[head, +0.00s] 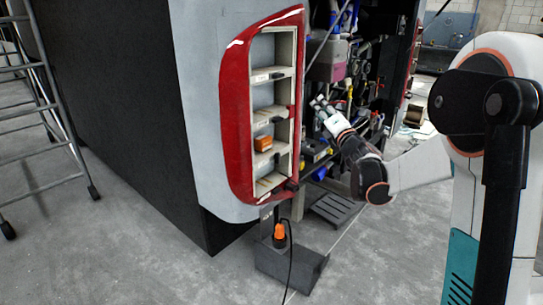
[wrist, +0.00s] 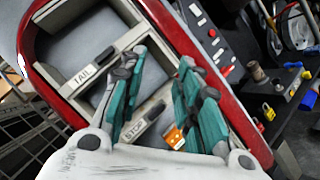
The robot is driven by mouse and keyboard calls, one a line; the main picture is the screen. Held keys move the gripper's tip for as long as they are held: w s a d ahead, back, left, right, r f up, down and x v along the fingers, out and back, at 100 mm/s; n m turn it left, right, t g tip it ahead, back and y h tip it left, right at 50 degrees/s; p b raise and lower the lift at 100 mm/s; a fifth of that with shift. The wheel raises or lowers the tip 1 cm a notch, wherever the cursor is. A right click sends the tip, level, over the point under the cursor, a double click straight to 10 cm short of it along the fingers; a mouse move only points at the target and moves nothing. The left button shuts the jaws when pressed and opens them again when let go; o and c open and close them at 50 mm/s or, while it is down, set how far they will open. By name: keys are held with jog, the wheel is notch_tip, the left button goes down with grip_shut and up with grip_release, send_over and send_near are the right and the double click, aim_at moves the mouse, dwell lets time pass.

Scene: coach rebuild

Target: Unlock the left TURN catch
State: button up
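The red-rimmed lamp housing (head: 238,115) stands at the vehicle's rear corner, with a column of pale compartments. In the wrist view, a TAIL label (wrist: 84,76) and a STOP label (wrist: 135,130) are readable, with a dark catch beside each: the TAIL catch (wrist: 105,55) and the STOP catch (wrist: 156,111). No TURN label is readable, so I cannot tell which catch is the TURN one. A dark catch (head: 291,185) shows at the housing's bottom right. My gripper (head: 320,104) is right of the housing; its teal fingers (wrist: 162,80) are spread and empty.
An orange block (head: 263,143) sits in the housing; it also shows in the wrist view (wrist: 173,137). An open bay of hoses and parts (head: 345,75) lies right of it. A grey box (head: 290,268) stands below. A ladder (head: 45,110) is at left.

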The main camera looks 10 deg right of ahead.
notch_tip(320, 180, down, 9)
jog(key=w+a+n+g+y, duration=0.1)
jog(key=w+n+g+y, duration=0.15)
jog(key=n+y, duration=0.5)
jog(key=n+g+y, duration=0.2)
jog(key=n+g, duration=0.2)
jog(key=n, duration=0.6)
send_near(277, 158)
jog(key=b+x, duration=0.3)
jog(key=x, duration=0.5)
jog(key=shift+w+r, duration=0.3)
jog(key=shift+w, duration=0.15)
jog(key=shift+c, duration=0.2)
grip_shut()
